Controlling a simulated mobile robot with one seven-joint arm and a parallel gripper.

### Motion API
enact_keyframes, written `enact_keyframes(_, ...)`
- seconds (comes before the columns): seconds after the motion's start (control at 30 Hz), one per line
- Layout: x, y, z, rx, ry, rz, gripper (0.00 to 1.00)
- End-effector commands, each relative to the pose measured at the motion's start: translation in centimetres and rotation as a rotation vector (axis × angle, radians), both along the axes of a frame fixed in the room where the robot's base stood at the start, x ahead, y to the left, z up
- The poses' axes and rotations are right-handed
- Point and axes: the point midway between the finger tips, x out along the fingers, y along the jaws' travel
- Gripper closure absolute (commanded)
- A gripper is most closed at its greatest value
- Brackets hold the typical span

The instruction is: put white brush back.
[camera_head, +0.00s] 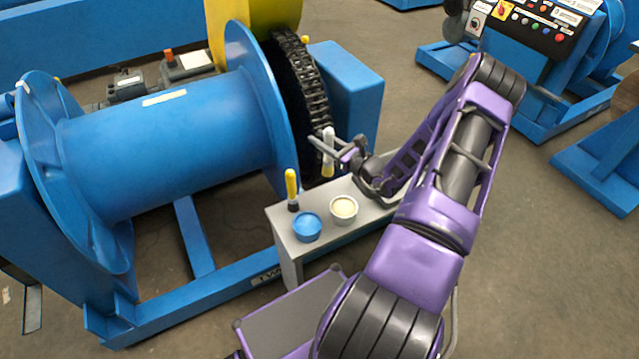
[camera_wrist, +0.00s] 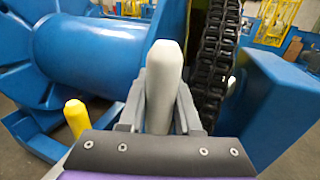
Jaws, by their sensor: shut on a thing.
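The white brush (camera_head: 328,142) is upright between the fingers of my gripper (camera_head: 338,147), in front of the black chain. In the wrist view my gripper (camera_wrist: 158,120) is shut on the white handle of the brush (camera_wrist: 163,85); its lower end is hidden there. The grey bench (camera_head: 285,245) stands below. A yellow-handled brush (camera_head: 291,187) stands upright on its left part and also shows in the wrist view (camera_wrist: 77,117). A blue pot (camera_head: 307,227) and a cream-filled pot (camera_head: 343,210) sit on the bench top.
The large blue drum (camera_head: 170,135) and its flange stand left of my gripper. The black chain (camera_head: 300,75) runs close behind it, with a blue housing (camera_head: 350,85) to the right. Part of the bench's right end is hidden by my arm.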

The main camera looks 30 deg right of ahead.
Motion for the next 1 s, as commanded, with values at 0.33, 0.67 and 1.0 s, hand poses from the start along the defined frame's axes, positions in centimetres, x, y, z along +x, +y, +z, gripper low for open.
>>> enact_keyframes(0.33,0.0,0.0,-5.5,0.005,0.000,0.001,1.00)
enact_keyframes(0.67,0.0,0.1,-9.3,0.004,0.001,0.001,1.00)
enact_keyframes(1.0,0.0,0.1,-9.6,0.005,0.000,0.001,1.00)
